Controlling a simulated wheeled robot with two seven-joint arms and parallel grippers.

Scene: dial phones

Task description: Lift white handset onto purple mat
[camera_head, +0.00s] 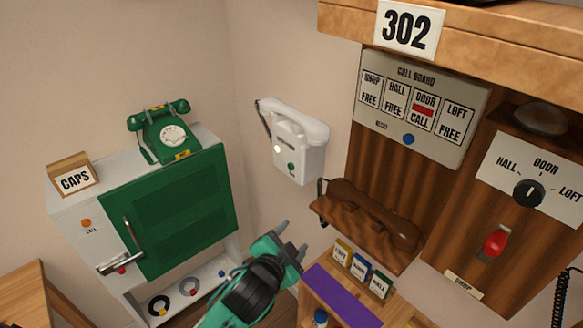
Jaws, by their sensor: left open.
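The white handset (301,118) rests across the top of the white wall phone (299,158), which is mounted near the room's corner. The purple mat (341,300) lies on a wooden surface at the bottom, right of my left gripper. My left gripper (293,239) is open and empty, its fingers pointing up and right, below the white phone and apart from it. My right gripper is not in view.
A brown handset (375,215) lies on a wooden wall shelf (366,238). Small labelled boxes (359,267) stand behind the mat. A green phone (165,134) sits on a cabinet (183,212) at left. A coiled cord (563,296) hangs at right.

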